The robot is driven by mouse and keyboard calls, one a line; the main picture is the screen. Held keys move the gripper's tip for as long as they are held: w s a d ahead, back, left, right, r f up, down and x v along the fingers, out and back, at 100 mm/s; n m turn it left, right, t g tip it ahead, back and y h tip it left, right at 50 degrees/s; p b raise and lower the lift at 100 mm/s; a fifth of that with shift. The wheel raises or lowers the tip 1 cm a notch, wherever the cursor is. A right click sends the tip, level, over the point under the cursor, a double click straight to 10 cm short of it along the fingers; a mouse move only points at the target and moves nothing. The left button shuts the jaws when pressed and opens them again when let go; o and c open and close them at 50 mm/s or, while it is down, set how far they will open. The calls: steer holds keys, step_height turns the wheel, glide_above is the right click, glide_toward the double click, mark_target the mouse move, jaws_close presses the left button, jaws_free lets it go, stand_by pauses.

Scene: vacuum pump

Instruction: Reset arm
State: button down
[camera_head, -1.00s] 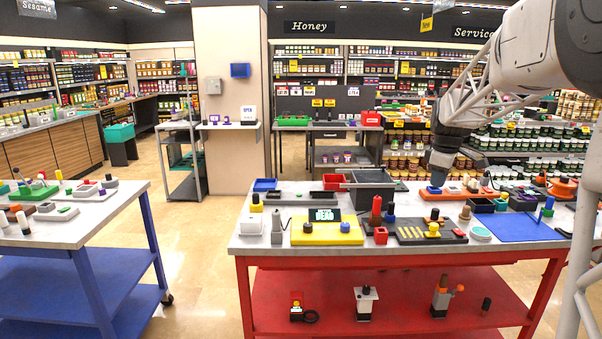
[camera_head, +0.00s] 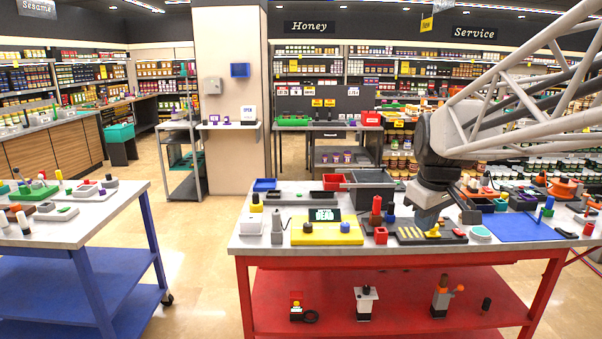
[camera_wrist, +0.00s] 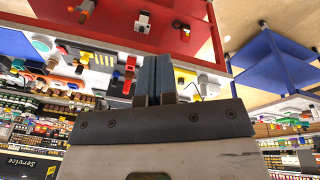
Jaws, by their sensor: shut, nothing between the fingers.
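My gripper (camera_head: 424,220) is above the right half of the red table's top (camera_head: 262,240) in the head view, pointing down, over the dark board with yellow bars (camera_head: 411,234). In the wrist view the two fingers of my gripper (camera_wrist: 166,62) are side by side with nothing between them. The exact gap between the fingertips and the board cannot be told. My arm comes in from the upper right and hides part of the shelves and the table's back right.
The table holds a yellow box with a green display (camera_head: 326,229), a red cylinder piece (camera_head: 376,210), a dark grey bin (camera_head: 374,190), a blue mat (camera_head: 518,227) and several small parts. A blue-legged table (camera_head: 110,231) stands at left. Clear floor lies between the tables.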

steer(key=s+a+f+m, duration=0.2)
steer(key=s+f, duration=0.1)
steer(key=s, duration=0.5)
steer(key=s+a+f+m, duration=0.1)
steer(key=s+a+f, duration=0.1)
steer(key=s, duration=0.5)
steer(key=s+a+f+m, duration=0.2)
steer(key=s+f, duration=0.2)
steer(key=s, duration=0.4)
steer(key=shift+s+a+f+m, duration=0.2)
steer(key=shift+s+a+m, duration=0.1)
steer(key=shift+a, duration=0.1)
